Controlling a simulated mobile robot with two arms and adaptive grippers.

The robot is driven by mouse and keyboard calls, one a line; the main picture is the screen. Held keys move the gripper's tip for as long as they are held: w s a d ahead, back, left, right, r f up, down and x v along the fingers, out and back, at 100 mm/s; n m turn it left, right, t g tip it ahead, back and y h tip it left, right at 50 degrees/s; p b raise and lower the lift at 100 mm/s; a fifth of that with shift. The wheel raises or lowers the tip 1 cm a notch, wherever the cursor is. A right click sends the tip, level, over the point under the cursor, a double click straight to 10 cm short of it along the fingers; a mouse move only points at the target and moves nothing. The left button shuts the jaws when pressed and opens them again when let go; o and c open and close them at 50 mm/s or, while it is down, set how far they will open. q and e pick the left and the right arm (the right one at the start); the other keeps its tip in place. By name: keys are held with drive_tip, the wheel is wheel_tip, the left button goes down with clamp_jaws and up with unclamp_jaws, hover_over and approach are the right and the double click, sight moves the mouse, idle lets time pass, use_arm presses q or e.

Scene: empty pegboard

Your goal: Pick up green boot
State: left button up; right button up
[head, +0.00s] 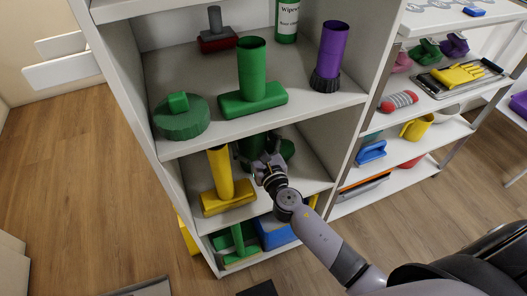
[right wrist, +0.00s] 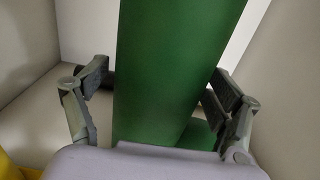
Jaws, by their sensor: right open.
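A green upright boot-like piece (head: 250,148) stands on the middle shelf, mostly hidden behind my right gripper (head: 266,165). In the right wrist view its tall green shaft (right wrist: 175,70) fills the middle, with a lower green part (right wrist: 200,136) behind it at the right. My right gripper (right wrist: 160,100) is open, with one finger on each side of the shaft. I cannot tell whether either finger touches it. A similar green piece (head: 252,75) stands on the shelf above. My left gripper is not in view.
A yellow piece (head: 221,176) stands close to the left of my right gripper. The upper shelf (head: 210,138) lies overhead, and the unit's right side wall (head: 372,70) is near my arm. Green and blue items (head: 276,232) sit on the shelf below.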

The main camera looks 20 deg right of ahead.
drive_tip(key=shift+w, duration=0.55)
drive_tip(key=shift+r, duration=0.1)
clamp_jaws()
idle(0.7)
